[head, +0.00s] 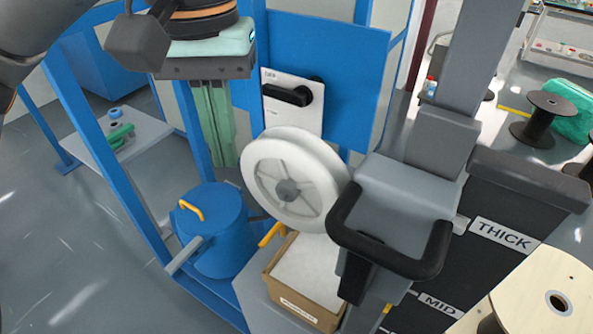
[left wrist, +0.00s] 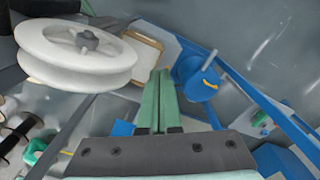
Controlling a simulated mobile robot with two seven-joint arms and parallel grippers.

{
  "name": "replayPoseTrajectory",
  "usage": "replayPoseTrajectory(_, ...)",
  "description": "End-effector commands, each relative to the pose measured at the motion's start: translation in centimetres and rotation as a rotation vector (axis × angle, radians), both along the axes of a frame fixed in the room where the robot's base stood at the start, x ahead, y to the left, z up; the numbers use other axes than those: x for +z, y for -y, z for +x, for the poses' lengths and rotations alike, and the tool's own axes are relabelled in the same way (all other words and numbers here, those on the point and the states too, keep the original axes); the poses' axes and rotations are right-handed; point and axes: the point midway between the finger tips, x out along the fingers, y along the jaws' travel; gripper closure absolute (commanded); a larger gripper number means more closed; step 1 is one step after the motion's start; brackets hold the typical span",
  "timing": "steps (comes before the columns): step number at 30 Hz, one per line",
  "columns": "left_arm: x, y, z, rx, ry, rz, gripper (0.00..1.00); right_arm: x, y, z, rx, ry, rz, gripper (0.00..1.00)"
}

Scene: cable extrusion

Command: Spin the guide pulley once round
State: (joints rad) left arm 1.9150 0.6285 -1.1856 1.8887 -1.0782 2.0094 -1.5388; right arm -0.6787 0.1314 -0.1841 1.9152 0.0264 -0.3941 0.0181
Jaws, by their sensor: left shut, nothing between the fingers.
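The guide pulley, a white spoked wheel with a grey hub (head: 262,178), stands upright in the middle of the head view. In the left wrist view the white pulley (left wrist: 62,72) fills the upper left. My left gripper (head: 223,163) has long green fingers pointing down, to the left of the pulley. Its fingers are shut together with nothing between them, and they also show in the left wrist view (left wrist: 157,72). They look apart from the pulley rim in both views. My right gripper is not in view.
A blue drum (head: 222,240) with a yellow handle stands below left of the pulley. A cardboard box (head: 318,312) sits beneath it. A white plate with a black handle (head: 288,95) is behind. Blue frame posts (head: 95,150) stand at left.

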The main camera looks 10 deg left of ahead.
Motion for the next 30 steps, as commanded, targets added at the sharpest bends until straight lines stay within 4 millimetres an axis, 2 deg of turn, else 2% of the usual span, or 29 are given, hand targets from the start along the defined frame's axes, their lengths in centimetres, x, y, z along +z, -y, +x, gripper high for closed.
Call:
replayPoseTrajectory(14, 0.1, 0.0, 0.0, 0.002, 0.001, 0.000, 1.00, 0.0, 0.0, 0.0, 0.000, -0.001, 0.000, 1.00)
replayPoseTrajectory(17, 1.1, 0.0, 0.0, 0.002, 0.001, 0.000, 1.00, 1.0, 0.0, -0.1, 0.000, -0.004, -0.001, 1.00)
replayPoseTrajectory(22, 3.8, 0.0, 0.0, 0.002, 0.001, 0.000, 1.00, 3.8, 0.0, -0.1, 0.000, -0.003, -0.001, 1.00)
replayPoseTrajectory(30, 6.9, 0.0, 0.1, 0.004, 0.005, 0.001, 1.00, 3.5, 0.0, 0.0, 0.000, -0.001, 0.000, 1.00)
